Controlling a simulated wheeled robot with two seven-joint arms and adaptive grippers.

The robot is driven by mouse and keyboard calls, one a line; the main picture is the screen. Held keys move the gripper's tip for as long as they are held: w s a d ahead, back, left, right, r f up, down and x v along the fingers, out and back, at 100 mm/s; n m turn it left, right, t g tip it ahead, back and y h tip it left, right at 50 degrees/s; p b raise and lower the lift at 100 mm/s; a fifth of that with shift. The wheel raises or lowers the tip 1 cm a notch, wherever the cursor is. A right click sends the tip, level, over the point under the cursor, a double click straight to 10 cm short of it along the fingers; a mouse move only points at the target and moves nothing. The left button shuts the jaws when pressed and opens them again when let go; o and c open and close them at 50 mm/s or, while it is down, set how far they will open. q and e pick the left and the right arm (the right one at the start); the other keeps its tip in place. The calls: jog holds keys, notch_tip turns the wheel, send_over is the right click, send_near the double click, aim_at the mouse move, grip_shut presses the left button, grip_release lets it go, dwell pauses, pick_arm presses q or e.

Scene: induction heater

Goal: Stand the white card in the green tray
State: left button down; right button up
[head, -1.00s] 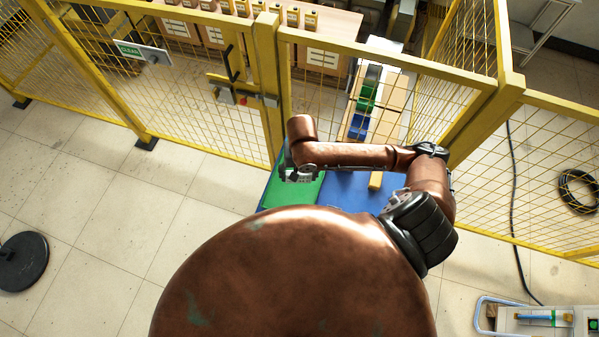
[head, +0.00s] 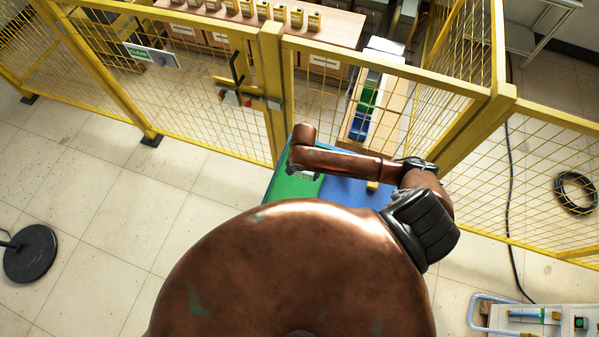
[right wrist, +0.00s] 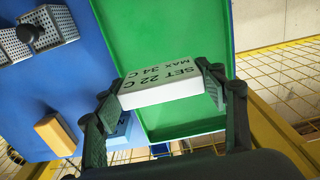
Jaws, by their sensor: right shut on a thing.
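The white card (right wrist: 161,84) shows in the right wrist view, with black print reading "SET 22 C MAX 34 C". My right gripper (right wrist: 163,92) is shut on it, one finger at each end. The green tray (right wrist: 190,50) lies behind the card in that view; whether the card touches it I cannot tell. In the head view the green tray (head: 290,190) is at the left of the blue surface, and my right gripper (head: 300,172) is over it, mostly hidden by my arm. My left gripper is not in view.
The blue table surface (head: 345,190) holds a yellow-orange block (right wrist: 55,134) and perforated metal boxes (right wrist: 43,33) beside the tray. A yellow mesh fence (head: 275,95) stands close behind the table. A round black base (head: 30,253) stands on the open floor at left.

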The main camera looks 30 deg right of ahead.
aim_at(300, 173)
jog(key=w+f, duration=0.3)
jog(key=shift+d+f, duration=0.1)
jog(key=shift+d, duration=0.05)
notch_tip(300, 173, down, 3)
jog(key=shift+f, duration=0.15)
jog(key=o, duration=1.2)
jog(key=shift+f, duration=0.1)
jog(key=shift+c, duration=0.2)
notch_tip(300, 173, up, 12)
